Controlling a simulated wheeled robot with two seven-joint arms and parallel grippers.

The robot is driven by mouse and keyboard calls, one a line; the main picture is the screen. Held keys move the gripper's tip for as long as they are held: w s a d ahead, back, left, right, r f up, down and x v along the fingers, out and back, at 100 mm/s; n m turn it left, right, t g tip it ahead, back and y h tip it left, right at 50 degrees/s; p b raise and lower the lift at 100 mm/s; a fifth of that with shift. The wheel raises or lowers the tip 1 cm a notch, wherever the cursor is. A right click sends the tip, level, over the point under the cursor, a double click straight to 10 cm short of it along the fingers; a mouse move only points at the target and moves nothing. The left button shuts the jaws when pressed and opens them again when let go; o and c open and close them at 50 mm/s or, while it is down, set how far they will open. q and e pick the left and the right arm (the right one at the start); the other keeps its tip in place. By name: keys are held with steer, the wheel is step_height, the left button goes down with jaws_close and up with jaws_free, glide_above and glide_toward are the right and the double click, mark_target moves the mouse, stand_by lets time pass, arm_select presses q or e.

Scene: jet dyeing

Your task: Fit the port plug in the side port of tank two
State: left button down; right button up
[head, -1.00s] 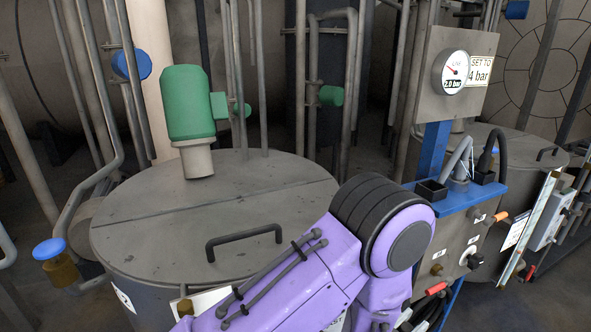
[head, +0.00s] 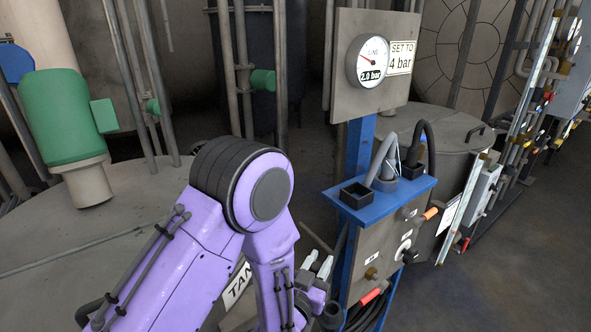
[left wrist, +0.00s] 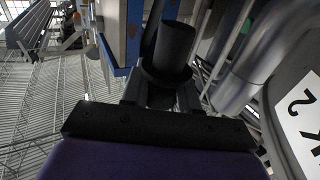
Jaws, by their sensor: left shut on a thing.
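My left gripper (left wrist: 160,92) is shut on the port plug (left wrist: 172,50), a dark round piece with a wider collar, seen in the left wrist view. A white label with a 2 (left wrist: 302,102) shows at the right in the left wrist view. The side port is not clearly visible. My right gripper is out of view.
The blue stand (head: 386,203) with a gauge (head: 370,62) reading 2.0 bar and hoses stands close right of my arm. A green motor (head: 62,118) sits over the lid. Another tank (head: 437,128) is behind the stand. Open floor (head: 535,250) lies at the right.

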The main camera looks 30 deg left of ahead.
arm_select(q)
steer(key=shift+w+a+r+n+g+y+p, duration=0.45)
steer(key=shift+a+r+n+y+p, duration=0.7)
steer(key=shift+a+r+p, duration=2)
steer(key=shift+w+a+r+n+g+y+p, duration=0.15)
steer(key=shift+w+a+r+n+y+p, duration=1.2)
steer(key=shift+r, duration=3.25)
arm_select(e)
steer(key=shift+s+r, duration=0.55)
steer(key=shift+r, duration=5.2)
arm_select(q)
steer(key=shift+m+y, duration=0.3)
steer(key=shift+m, duration=0.4)
steer(key=f+b, duration=0.1)
steer(key=s+f+b, duration=0.1)
steer(key=f+b, duration=0.1)
steer(key=a+f+b, duration=0.1)
steer(key=shift+s+f+b, duration=0.2)
steer(key=shift+f+b, duration=0.1)
steer(key=shift+f, duration=0.05)
steer(key=shift+f+b, duration=0.35)
steer(key=shift+f, duration=0.05)
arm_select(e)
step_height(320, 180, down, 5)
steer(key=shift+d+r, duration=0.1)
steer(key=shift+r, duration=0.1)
arm_select(q)
steer(key=shift+a, duration=0.1)
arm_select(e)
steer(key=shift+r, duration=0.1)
